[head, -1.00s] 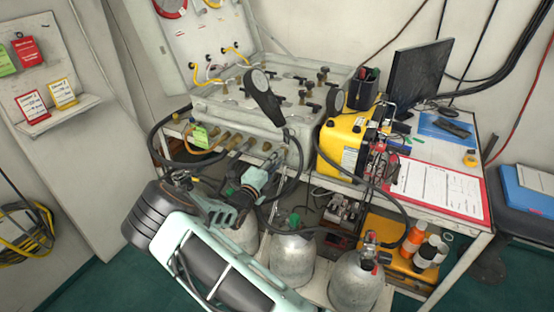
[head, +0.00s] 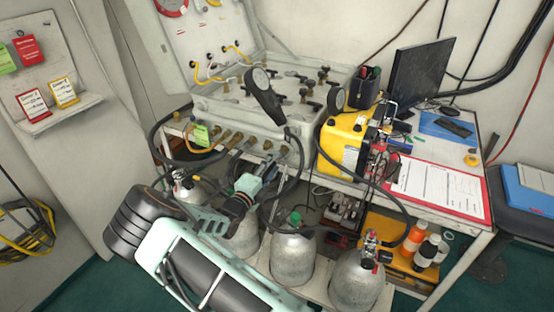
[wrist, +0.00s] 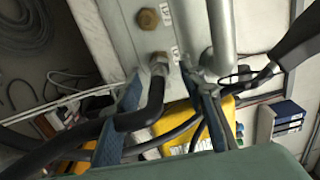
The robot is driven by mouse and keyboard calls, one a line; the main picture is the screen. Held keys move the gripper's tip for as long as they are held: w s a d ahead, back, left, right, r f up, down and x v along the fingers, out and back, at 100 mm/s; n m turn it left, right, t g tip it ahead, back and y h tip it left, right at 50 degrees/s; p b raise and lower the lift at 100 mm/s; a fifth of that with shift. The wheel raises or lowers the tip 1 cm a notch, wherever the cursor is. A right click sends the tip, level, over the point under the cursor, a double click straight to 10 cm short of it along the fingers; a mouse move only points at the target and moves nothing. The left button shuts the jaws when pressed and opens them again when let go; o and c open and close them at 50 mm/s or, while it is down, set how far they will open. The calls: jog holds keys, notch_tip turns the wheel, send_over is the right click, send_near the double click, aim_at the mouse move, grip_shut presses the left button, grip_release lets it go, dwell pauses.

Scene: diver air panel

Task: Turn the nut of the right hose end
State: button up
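In the wrist view, a metal nut (wrist: 158,62) joins a black hose (wrist: 155,98) to the grey panel (wrist: 122,22). The hose bends down and left from it. My gripper (wrist: 164,82) is open, with one finger on each side of this hose end. Gaps show between the fingers and the hose, and the nut lies just beyond the fingertips. In the head view, my gripper (head: 266,163) is just below the front face of the panel box (head: 235,119), near its right fittings. The nut is too small there to make out clearly.
A brass fitting (wrist: 148,18) sits next to the nut. A thick grey pipe (wrist: 222,38) stands close to the right finger. A yellow case (head: 342,145) is right of the box, and grey cylinders (head: 293,258) stand below.

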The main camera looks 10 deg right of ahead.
jog(key=v, duration=0.8)
